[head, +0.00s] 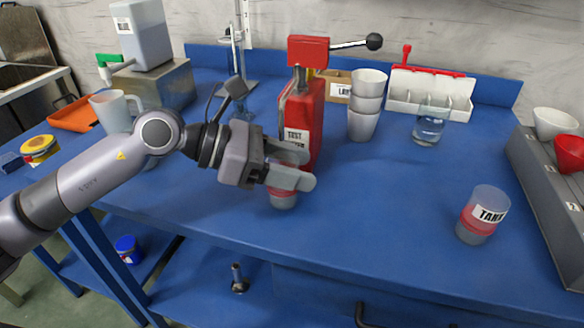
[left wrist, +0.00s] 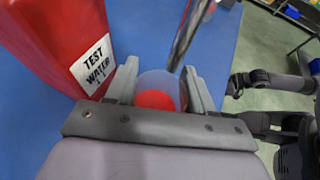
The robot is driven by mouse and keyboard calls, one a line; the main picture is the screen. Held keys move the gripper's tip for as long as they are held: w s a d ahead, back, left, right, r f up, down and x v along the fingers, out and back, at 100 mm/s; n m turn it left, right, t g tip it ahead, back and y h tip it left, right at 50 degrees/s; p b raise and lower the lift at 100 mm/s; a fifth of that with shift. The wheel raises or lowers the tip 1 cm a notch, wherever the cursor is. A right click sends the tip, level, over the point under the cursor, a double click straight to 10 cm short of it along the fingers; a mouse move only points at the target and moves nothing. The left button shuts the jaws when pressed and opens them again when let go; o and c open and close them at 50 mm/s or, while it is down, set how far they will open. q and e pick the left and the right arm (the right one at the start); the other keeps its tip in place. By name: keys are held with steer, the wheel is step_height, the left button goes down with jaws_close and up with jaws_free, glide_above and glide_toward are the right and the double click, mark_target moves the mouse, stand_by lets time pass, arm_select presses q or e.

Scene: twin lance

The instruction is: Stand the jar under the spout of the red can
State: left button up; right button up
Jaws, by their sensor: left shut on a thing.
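The red can (head: 309,125), labelled TEST WATER, stands on the blue bench with a red head and a black-knobbed lever (head: 350,44). It also shows in the left wrist view (left wrist: 62,32). My left gripper (head: 291,168) is shut on a small clear jar (head: 283,199) with red in it, close in front of the can. In the left wrist view the jar (left wrist: 157,97) sits between the two fingers. A metal tube or rod (left wrist: 190,38) shows beyond it; I cannot tell if it is the spout. Whether the jar touches the bench is unclear. My right gripper is not visible.
A second clear jar (head: 482,214) labelled TANK stands at the right, near a grey rack (head: 552,200). Stacked white cups (head: 365,105) and a glass of water (head: 431,124) stand behind. A mug (head: 113,112) is at left. The bench between can and TANK jar is clear.

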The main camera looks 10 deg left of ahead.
arm_select(q)
steer(key=o, duration=1.1)
steer(key=v, duration=0.5)
steer(key=shift+s+a+r+b, duration=0.1)
steer(key=shift+a+b, duration=0.2)
steer(key=shift+a, duration=0.05)
steer(key=shift+s+a+r, duration=0.25)
steer(key=shift+a+r, duration=0.1)
steer(key=shift+a, duration=0.25)
